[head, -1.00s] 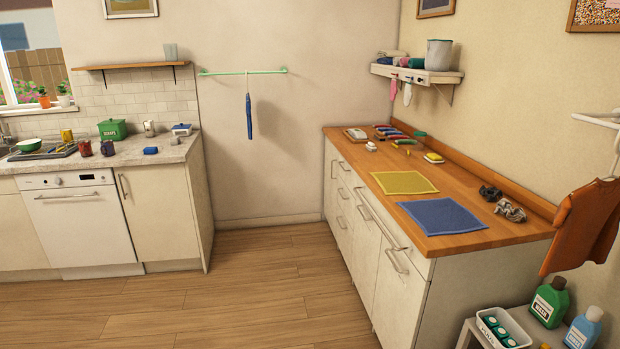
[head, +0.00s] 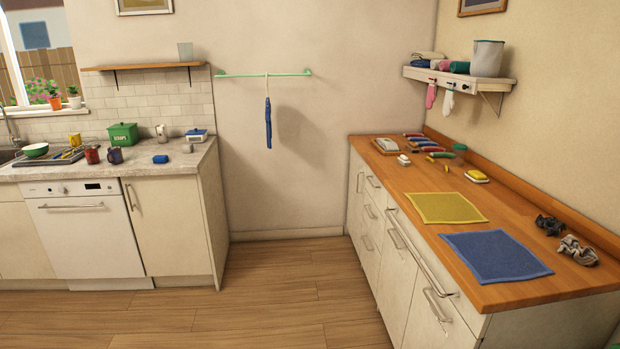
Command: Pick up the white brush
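I cannot make out for sure which thing is the white brush. On the wooden counter (head: 455,215) at the right, a flat whitish item (head: 387,146) lies near the far left corner. A small white piece (head: 403,160) lies just in front of it. Both are too small to identify. Several items with red, blue and yellow parts (head: 428,149) lie in a group to their right. My gripper is not in view.
A yellow cloth (head: 447,208) and a blue cloth (head: 495,256) lie on the wooden counter's near part. Dark and grey crumpled cloths (head: 577,250) lie at its right. A white wall shelf (head: 460,82) hangs above. The wooden floor (head: 280,280) between the counters is clear.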

